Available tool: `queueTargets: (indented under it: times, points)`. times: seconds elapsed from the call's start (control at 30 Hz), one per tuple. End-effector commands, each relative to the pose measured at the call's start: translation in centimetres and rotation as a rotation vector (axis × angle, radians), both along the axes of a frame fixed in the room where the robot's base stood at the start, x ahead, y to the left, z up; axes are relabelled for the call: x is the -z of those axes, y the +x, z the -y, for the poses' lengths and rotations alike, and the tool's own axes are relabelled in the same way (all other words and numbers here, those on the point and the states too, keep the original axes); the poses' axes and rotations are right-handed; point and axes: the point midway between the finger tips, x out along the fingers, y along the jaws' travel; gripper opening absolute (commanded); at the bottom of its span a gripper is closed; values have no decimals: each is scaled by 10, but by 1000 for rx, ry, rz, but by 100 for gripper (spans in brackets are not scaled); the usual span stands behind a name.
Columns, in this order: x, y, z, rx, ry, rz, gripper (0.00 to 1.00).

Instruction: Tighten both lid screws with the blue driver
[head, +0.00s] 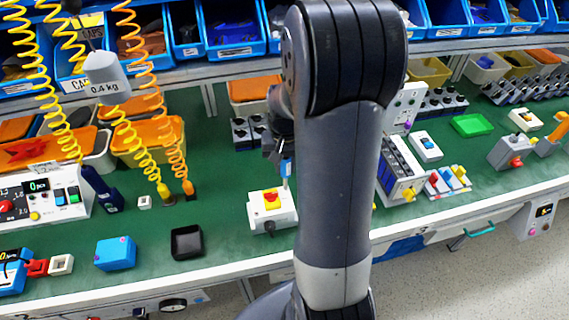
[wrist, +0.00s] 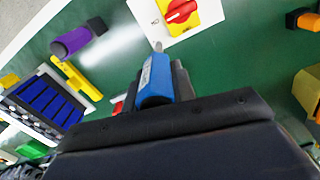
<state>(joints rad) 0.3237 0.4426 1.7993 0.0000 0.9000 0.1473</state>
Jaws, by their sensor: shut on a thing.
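The rotary switch box (head: 284,218) is white, with a red knob on a yellow plate, and sits on the green bench left of my arm. It also shows at the top of the wrist view (wrist: 203,32). My gripper (head: 283,156) is above the box, shut on the blue driver (wrist: 156,78). The driver also shows in the head view (head: 286,168), its shaft pointing down at the lid's right part. In the wrist view its tip is at the box's edge; I cannot tell whether it touches. The lid screws are too small to make out.
A black tray (head: 187,242) and a blue box (head: 115,253) lie at the left front. A purple cylinder (wrist: 72,43) and a yellow tool (wrist: 76,77) lie nearby in the wrist view. Yellow and orange coiled cables hang at the left.

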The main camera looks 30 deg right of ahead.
Motion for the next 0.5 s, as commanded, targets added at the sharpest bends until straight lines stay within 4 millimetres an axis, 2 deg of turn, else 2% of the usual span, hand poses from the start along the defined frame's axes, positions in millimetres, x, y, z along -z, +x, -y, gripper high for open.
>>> queueTargets:
  times: [0.5]
  points:
    - [0,0,1,112,0,0,0]
